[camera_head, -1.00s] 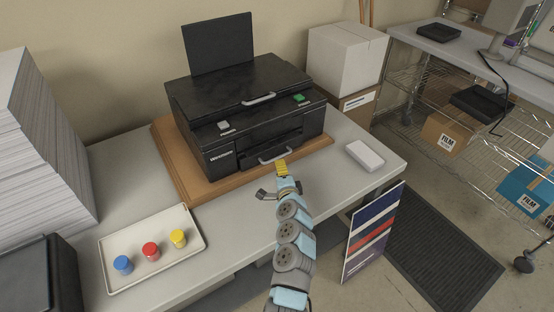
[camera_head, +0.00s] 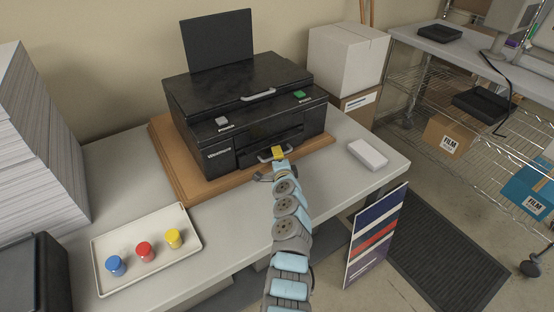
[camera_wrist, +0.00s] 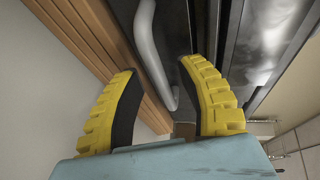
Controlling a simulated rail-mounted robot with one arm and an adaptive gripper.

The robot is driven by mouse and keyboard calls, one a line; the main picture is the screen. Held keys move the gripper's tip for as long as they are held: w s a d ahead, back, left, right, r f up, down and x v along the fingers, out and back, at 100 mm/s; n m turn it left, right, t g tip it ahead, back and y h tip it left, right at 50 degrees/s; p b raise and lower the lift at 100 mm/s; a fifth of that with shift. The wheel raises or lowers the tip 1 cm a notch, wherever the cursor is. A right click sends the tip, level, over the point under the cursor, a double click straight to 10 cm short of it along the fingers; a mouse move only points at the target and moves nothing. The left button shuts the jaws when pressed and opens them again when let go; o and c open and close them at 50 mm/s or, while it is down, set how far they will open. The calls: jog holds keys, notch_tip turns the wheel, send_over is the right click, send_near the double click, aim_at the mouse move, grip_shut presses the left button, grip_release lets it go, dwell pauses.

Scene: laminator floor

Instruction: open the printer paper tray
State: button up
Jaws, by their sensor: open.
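The black printer (camera_head: 240,110) stands on a wooden board on the table. Its paper tray (camera_head: 270,147) is low on the front and looks closed, with a grey curved handle (camera_head: 264,157). My gripper (camera_head: 278,153) is at the right part of this handle in the head view. In the wrist view, the handle (camera_wrist: 152,55) runs between the two yellow fingers of my gripper (camera_wrist: 165,100), which stand apart on either side of it. Whether a finger touches the handle cannot be told. A second handle (camera_head: 258,95) is higher up, on the printer's upper section.
The wooden board (camera_head: 185,185) lies under the printer. A tray (camera_head: 190,245) with blue, red and yellow jars is at the front left. A white box (camera_head: 368,154) lies right of the printer. Paper stacks (camera_head: 35,150) stand at the left. The tabletop before the printer is mostly clear.

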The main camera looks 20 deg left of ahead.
jog(key=shift+w+a+r, duration=0.1)
jog(key=shift+w, duration=0.1)
grip_shut()
dwell(0.4)
